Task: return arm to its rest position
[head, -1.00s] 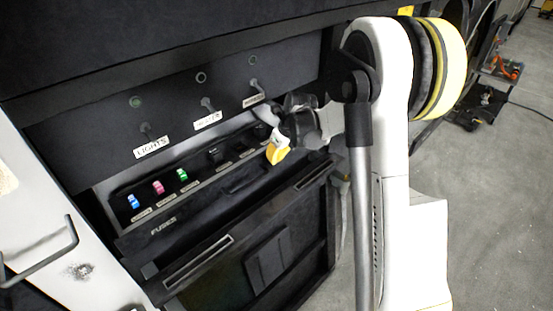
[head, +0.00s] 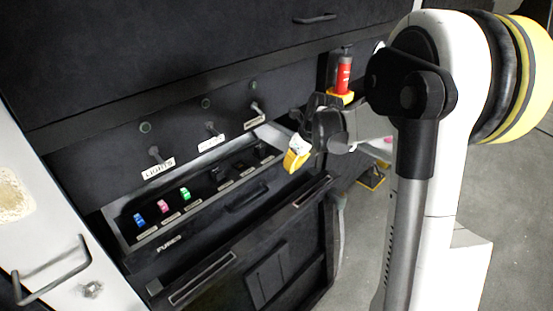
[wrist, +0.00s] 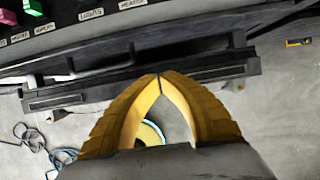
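My gripper (head: 297,158) is in front of the right part of the dark control panel (head: 80,153) in the head view. In the wrist view its two yellow fingers (wrist: 158,78) meet at the tips with nothing between them. The fuse tray (head: 125,228) is to its left in the head view, holding a blue fuse (head: 139,220), a pink fuse (head: 163,206) and a green fuse (head: 186,194). Labelled toggle switches, such as the lights switch (head: 155,153), sit above the tray. Contact between gripper and panel does not show.
A red cylinder (head: 343,77) stands on a yellow base behind my gripper. A white panel with a grey handle (head: 52,272) is at the left. A blue cord (wrist: 38,142) lies on the grey floor. Open floor (head: 370,235) shows on the right.

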